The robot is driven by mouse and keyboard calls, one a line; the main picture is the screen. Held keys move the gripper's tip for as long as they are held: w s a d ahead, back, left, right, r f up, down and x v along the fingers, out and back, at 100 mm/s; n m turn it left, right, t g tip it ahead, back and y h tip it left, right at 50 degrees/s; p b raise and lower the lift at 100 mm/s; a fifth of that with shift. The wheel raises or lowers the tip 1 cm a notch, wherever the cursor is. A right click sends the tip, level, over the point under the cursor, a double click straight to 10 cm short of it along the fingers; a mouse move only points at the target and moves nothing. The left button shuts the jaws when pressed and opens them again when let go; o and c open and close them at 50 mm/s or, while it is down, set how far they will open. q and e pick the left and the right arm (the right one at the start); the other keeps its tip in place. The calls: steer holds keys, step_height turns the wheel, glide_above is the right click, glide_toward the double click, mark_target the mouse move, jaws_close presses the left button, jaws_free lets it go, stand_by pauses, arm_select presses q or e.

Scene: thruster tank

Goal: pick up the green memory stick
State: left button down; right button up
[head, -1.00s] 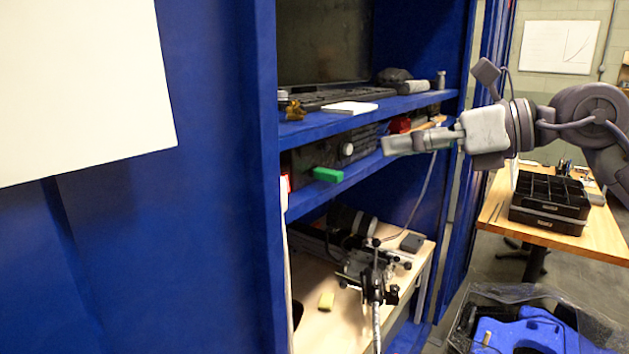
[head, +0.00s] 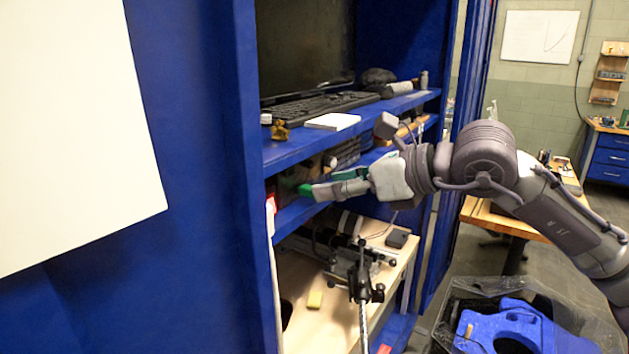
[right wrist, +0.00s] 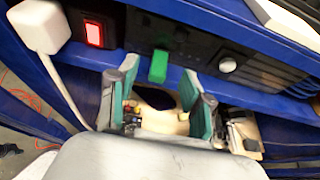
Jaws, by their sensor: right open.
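The green memory stick (head: 306,189) is at the middle blue shelf of the cabinet, partly hidden by my right gripper in the head view. In the right wrist view the green memory stick (right wrist: 158,66) stands out in front of a black device, between and just beyond my fingertips. My right gripper (head: 325,189) reaches in from the right; in the right wrist view its two fingers (right wrist: 162,82) are spread with nothing between the pads. I cannot tell from these views whether a finger touches the stick. My left gripper is not in view.
The upper blue shelf (head: 290,152) with a keyboard (head: 315,106) is above my right gripper. A lower bench (head: 330,322) lies below.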

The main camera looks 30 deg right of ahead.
steer(key=x, duration=0.2)
steer(key=shift+w+a+r+p, duration=0.1)
steer(key=shift+w+a+p, duration=0.15)
steer(key=shift+p, duration=0.1)
steer(key=shift+w+f, duration=0.2)
steer(key=shift+w, duration=0.05)
steer(key=shift+s, duration=0.1)
steer(key=shift+c, duration=0.7)
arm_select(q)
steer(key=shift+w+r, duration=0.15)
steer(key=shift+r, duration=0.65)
arm_select(e)
steer(key=c, duration=0.7)
steer(key=shift+r, duration=0.1)
steer(key=shift+c, duration=0.2)
